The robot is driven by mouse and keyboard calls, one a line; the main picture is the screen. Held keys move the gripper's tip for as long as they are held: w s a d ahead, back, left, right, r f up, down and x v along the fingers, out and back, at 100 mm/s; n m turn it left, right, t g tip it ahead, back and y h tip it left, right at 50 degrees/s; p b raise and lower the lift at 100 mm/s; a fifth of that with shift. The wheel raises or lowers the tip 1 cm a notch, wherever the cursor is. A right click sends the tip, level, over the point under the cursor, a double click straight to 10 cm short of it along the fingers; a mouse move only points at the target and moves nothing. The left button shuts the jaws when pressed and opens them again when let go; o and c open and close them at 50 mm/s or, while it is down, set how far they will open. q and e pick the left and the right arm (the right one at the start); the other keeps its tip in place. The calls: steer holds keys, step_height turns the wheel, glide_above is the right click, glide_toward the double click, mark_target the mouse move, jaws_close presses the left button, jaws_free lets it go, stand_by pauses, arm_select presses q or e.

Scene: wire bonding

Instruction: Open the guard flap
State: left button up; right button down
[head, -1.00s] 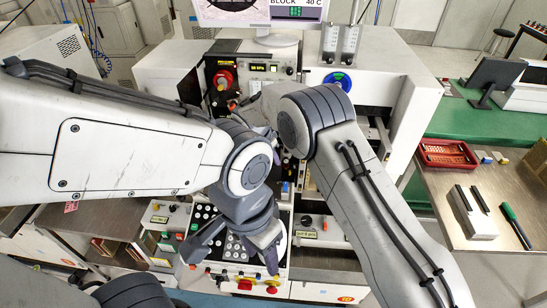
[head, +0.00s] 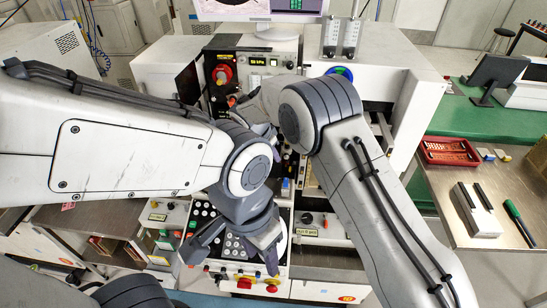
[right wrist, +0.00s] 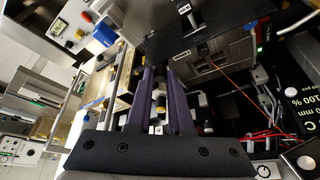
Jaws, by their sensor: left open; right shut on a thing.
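A dark flat panel (right wrist: 225,22), which looks like the guard flap, spans the top of the right wrist view, tilted, with a small labelled tab. My right gripper (right wrist: 163,78) has its two purple fingers close together at the panel's lower edge. They are shut on a part of it, though the held part is mostly hidden. My left gripper (head: 232,260) is open and empty over the machine's front button console (head: 212,214).
The bonding machine's white housing (head: 395,80) stands close around my right arm. A side bench at right holds a red tray (head: 450,151). In the right wrist view, red wires (right wrist: 262,138) run beside the fingers.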

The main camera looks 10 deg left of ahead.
steer(key=shift+s+f+m+t+b, duration=0.1)
steer(key=shift+s+f+t+b, duration=0.55)
steer(key=shift+b, duration=3.9)
steer(key=shift+s+f+m+t+b, duration=0.1)
steer(key=shift+s+t+b, duration=1)
steer(key=shift+b, duration=3.45)
steer(key=shift+s+f+m+t+b, duration=0.1)
steer(key=shift+s+f+t+b, duration=0.5)
steer(key=shift+b, duration=3.95)
steer(key=shift+s+r+b, duration=0.15)
steer(key=shift+s+b, duration=0.7)
steer(key=shift+b, duration=0.45)
steer(key=c, duration=0.8)
jaws_free()
steer(key=shift+r, duration=0.15)
steer(key=v, duration=1)
steer(key=shift+s+a, duration=0.15)
steer(key=shift+s, duration=0.1)
